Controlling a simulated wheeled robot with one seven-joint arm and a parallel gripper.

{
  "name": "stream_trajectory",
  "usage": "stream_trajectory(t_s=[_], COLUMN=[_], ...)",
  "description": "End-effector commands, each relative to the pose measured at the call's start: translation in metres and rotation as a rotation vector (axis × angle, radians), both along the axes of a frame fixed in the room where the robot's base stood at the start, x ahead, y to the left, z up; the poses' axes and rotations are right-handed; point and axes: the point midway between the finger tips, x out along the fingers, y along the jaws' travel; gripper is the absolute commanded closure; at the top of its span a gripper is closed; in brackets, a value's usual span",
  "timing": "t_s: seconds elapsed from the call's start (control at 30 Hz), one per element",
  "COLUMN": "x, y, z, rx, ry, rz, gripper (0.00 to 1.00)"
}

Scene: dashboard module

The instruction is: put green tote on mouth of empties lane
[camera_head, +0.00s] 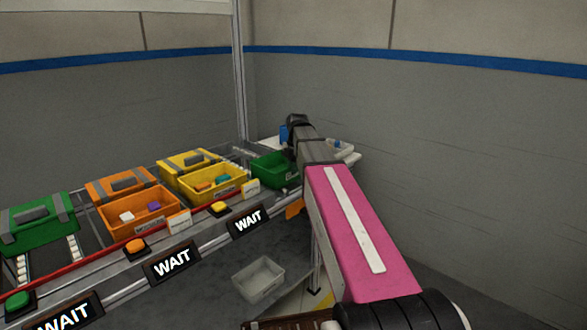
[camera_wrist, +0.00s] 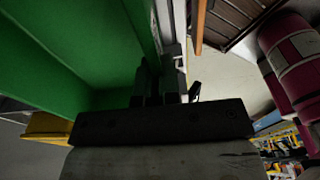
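The open green tote (camera_head: 268,170) is at the far end of the rack in the head view, right of the yellow totes and beside the end of my arm. It fills the left of the wrist view (camera_wrist: 70,45), very close. My gripper (camera_wrist: 155,82) is at its side wall, with the dark fingers close together around the wall's edge. It looks shut on that wall. In the head view the arm hides the fingers, and I cannot tell what is under the tote. I cannot make out which part is the mouth of the empties lane.
An open yellow tote (camera_head: 215,187) and an open orange tote (camera_head: 138,212) hold small blocks. A grey bin (camera_head: 258,279) sits below the rack. A white surface (camera_head: 350,157) lies right of my arm.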

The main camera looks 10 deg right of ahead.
Motion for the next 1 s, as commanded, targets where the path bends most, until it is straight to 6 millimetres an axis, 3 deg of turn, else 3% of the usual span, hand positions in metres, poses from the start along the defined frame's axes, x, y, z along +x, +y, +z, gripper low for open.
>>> stream_trajectory(t_s=[0.3,0.33,0.4,0.77,1.0], x=[0.0,0.0,0.0,0.0,0.004], y=[0.0,0.0,0.0,0.0,-0.003], z=[-0.002,-0.002,-0.002,0.002,0.034], rx=[0.0,0.0,0.0,0.001,0.0], ry=[0.0,0.0,0.0,-0.001,-0.002], rz=[0.0,0.0,0.0,0.0,-0.001], gripper=[1.0,0.86,0.7,0.7,0.7])
